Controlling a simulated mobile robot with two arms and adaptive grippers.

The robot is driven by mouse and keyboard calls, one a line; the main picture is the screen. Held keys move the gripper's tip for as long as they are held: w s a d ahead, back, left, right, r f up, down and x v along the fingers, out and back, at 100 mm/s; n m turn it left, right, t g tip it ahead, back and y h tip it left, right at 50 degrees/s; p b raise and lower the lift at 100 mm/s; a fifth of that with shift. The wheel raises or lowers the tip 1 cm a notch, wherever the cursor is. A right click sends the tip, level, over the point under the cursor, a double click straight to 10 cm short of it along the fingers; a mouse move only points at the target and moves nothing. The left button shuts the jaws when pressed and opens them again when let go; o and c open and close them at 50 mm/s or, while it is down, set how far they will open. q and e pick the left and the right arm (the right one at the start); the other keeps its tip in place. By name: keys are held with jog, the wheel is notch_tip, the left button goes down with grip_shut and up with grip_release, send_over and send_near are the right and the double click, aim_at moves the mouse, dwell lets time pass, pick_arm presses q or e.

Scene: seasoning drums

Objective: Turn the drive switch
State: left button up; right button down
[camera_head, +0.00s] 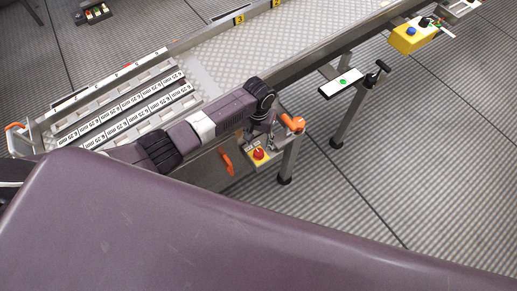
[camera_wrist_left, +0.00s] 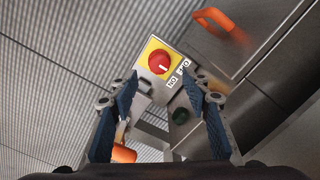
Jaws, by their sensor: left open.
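The drive switch (camera_head: 258,154) is a red round knob on a yellow plate, on a box at the side of the conveyor table. In the left wrist view the red knob (camera_wrist_left: 159,63) has a white mark on its face and two small white labels beside its plate. My left gripper (camera_head: 262,133) is close above the switch in the head view. In the left wrist view its two blue-padded fingers (camera_wrist_left: 163,90) are apart with nothing between them, and the knob shows beyond their tips, apparently not touched. My right gripper is in neither view.
An orange handle (camera_head: 226,162) is on the cabinet left of the switch. An orange part (camera_head: 295,123) sits just right of my gripper. A dark green round part (camera_wrist_left: 180,115) shows between the fingers. A table leg (camera_head: 288,160) stands right of the switch, with open floor beyond.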

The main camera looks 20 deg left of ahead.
aim_at(259, 152)
pick_arm(q)
jog(key=shift+f+b, duration=0.75)
jog(key=shift+f, duration=2.85)
jog(key=shift+c, duration=0.6)
jog(key=c, duration=1)
